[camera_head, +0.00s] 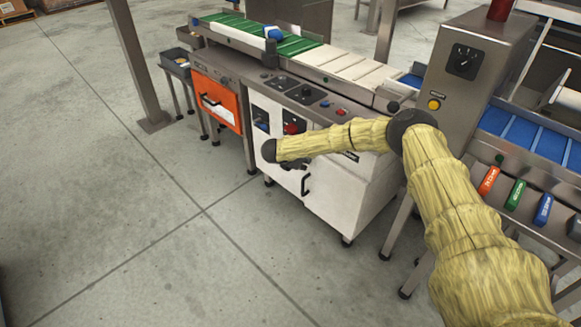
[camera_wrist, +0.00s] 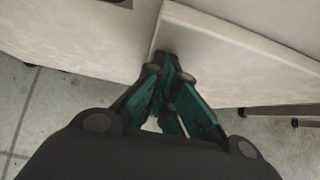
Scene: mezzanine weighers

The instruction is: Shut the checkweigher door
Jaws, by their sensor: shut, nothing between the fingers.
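The checkweigher is a white cabinet (camera_head: 350,190) under a conveyor in the head view. Its front has a white door panel with a dark upright handle (camera_head: 306,185). My arm crosses in front and hides part of this face, so I cannot tell how far the door stands open. In the wrist view, a pale panel (camera_wrist: 235,60) on the right has an edge standing apart from the pale surface (camera_wrist: 90,35) on the left. My gripper (camera_wrist: 163,62) is shut and empty, its tips close to that edge; contact is unclear.
An orange panel (camera_head: 217,98) with its own handle is on the neighbouring cabinet. A grey control box (camera_head: 465,65) and a rack with orange, green and blue blocks (camera_head: 515,195) stand at right. The floor (camera_head: 170,230) in front is clear.

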